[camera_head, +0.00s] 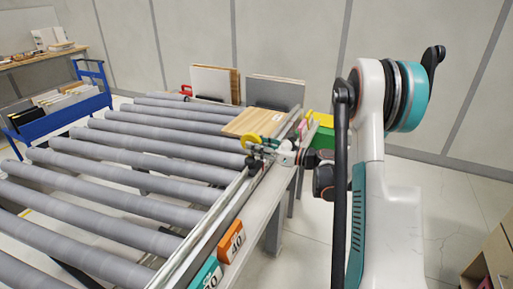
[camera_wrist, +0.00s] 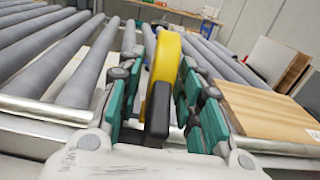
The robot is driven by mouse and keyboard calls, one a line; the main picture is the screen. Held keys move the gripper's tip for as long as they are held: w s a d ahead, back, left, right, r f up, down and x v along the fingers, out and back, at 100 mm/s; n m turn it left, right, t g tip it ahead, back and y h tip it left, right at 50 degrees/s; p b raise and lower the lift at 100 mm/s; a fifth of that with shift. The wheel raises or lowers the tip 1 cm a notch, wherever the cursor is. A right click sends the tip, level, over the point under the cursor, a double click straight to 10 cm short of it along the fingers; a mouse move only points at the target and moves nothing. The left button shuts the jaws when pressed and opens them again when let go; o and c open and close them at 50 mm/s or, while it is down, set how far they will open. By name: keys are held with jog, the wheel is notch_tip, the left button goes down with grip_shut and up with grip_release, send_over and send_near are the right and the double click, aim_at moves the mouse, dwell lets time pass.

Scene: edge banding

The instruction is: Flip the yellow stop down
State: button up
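The yellow stop (camera_wrist: 166,58) is a curved yellow piece with a black lower end. It stands upright between the two teal fingers of my gripper (camera_wrist: 168,75) in the wrist view. The fingers are spread on either side of it, close to its sides; a narrow gap shows on the right. I cannot tell whether either finger touches it. In the head view the yellow stop (camera_head: 265,142) lies at the right edge of the rollers, just beyond my gripper (camera_head: 254,155), which is small there.
A grey roller conveyor (camera_head: 130,150) fills the left. A wooden board (camera_head: 254,122) lies beyond the stop, also at right in the wrist view (camera_wrist: 262,110). Upright panels (camera_head: 275,92) stand behind. A blue cart (camera_head: 58,112) stands left.

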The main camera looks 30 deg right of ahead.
grip_shut()
jog(key=shift+a+r, duration=0.1)
